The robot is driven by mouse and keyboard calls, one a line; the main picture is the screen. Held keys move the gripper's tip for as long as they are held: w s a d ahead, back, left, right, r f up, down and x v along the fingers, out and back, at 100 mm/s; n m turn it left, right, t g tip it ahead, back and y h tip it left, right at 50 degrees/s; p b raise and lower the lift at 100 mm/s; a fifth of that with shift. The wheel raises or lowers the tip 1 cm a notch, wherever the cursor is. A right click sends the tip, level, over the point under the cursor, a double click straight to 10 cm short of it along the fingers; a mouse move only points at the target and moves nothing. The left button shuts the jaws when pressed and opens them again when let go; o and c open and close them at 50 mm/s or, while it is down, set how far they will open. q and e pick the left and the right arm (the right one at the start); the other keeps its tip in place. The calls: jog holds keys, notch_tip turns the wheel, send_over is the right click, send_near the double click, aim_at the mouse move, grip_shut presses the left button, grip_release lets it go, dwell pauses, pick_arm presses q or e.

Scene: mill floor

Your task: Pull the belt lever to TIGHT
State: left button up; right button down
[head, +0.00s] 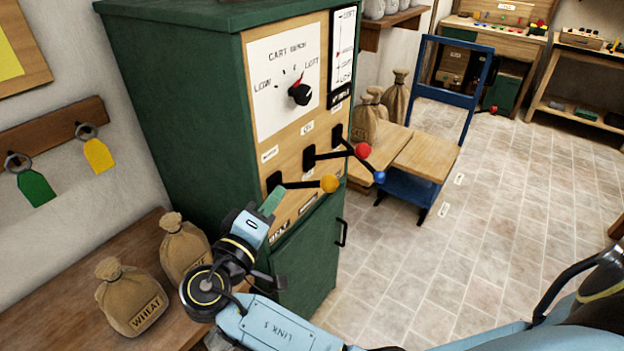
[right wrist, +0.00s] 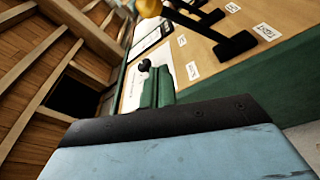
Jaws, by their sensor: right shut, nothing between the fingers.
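A green cabinet (head: 170,90) carries a wooden panel with three levers. One lever has a yellow knob (head: 329,183), one a red knob (head: 362,150), one a blue knob (head: 379,177). My right gripper (head: 272,203) is shut and empty, just left of and below the yellow-knobbed lever's base. In the right wrist view the green fingers (right wrist: 157,88) are together, with the yellow knob (right wrist: 150,8) at the top edge, apart from them. My left gripper is not in view.
A dial (head: 300,94) marked LOW and LOFT sits above the levers. Sacks (head: 130,295) stand on a wooden bench at lower left. A blue cart (head: 420,185) with wooden boards stands right of the cabinet. The tiled floor (head: 530,190) beyond is largely clear.

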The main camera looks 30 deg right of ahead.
jog(key=r+p, duration=0.1)
jog(key=p, duration=0.1)
send_over(302, 185)
jog(key=s, duration=0.1)
jog(key=s+f+p, duration=0.1)
jog(key=s+f, duration=0.1)
jog(key=s, duration=0.1)
dwell(0.3)
